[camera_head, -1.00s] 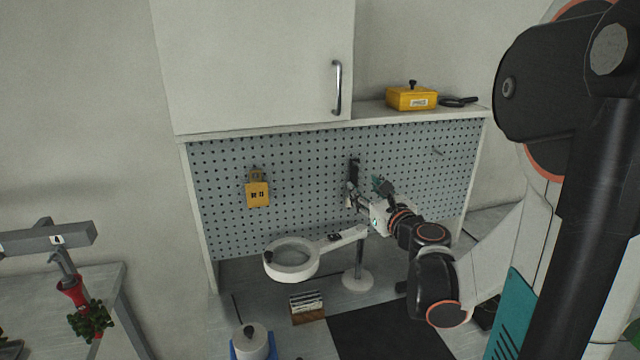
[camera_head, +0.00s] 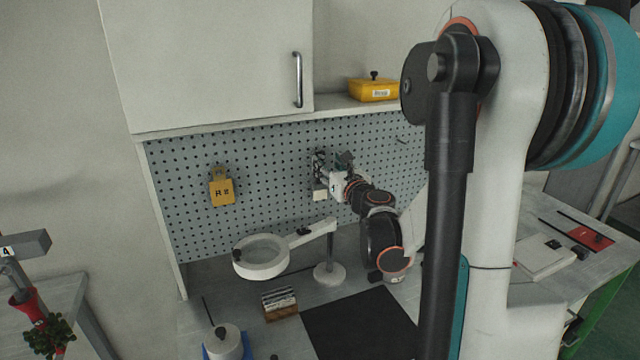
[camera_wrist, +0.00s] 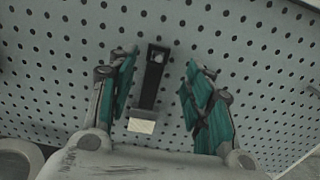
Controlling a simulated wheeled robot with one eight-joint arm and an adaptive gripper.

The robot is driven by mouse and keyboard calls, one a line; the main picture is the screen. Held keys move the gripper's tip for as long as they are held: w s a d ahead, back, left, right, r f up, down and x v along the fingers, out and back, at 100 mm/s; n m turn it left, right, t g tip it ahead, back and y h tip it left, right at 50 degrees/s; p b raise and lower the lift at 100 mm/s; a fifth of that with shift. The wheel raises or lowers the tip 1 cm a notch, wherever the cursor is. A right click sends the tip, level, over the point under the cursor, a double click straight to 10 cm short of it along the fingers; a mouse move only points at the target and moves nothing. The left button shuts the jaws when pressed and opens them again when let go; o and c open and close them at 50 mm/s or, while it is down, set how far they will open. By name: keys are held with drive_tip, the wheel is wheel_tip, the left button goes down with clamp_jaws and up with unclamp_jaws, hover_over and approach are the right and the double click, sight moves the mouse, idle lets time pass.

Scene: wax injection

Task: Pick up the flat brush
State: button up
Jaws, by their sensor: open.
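The flat brush (camera_wrist: 152,85) hangs upright on the pegboard in the wrist view, with a dark handle, a hole at its top and a pale bristle end below. In the head view its pale lower end (camera_head: 320,196) shows beside my gripper, which hides most of the rest. My gripper (camera_wrist: 158,75) is open in the wrist view, with one teal-padded finger on each side of the brush. The brush lies between the fingers, nearer the left one, with a visible gap to the right one. My gripper also shows at the pegboard in the head view (camera_head: 333,165).
The pegboard (camera_head: 270,150) stands close behind the brush. A yellow tag (camera_head: 222,190) hangs to the left. A cabinet (camera_head: 210,60) and a yellow box (camera_head: 374,88) on a shelf are above.

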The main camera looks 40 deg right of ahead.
sight(322, 155)
drive_tip(key=x, duration=0.2)
drive_tip(key=b+x, duration=0.1)
drive_tip(key=x, duration=0.1)
drive_tip(key=shift+w+a, duration=0.15)
drive_tip(key=shift+a, duration=0.05)
clamp_jaws()
drive_tip(key=shift+r, duration=0.15)
